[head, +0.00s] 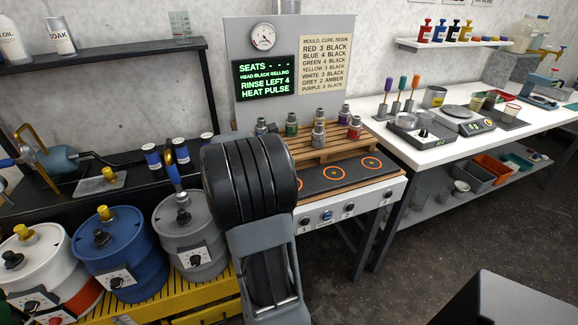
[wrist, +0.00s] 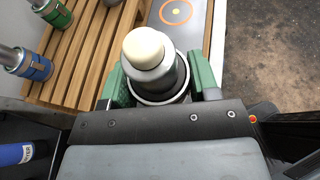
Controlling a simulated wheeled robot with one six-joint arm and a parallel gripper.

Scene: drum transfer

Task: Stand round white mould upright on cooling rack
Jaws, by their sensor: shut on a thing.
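In the wrist view, a metal mould with a round white top (wrist: 145,48) sits between the green fingers of my gripper (wrist: 158,80). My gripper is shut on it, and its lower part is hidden. The white top points towards the wrist camera. The wooden slatted cooling rack (wrist: 85,55) lies just left of the held mould; it also shows in the head view (head: 303,142), behind the hot plate. I cannot tell the height of the mould above the surface. In the head view my arm hides the gripper and held mould.
Several colour-banded moulds stand on the rack, including a green one (wrist: 55,12) and a blue one (wrist: 38,66) left of my gripper. A dark hot plate (head: 338,176) with orange rings lies in front of the rack. Drums such as the blue drum (head: 118,255) stand at left.

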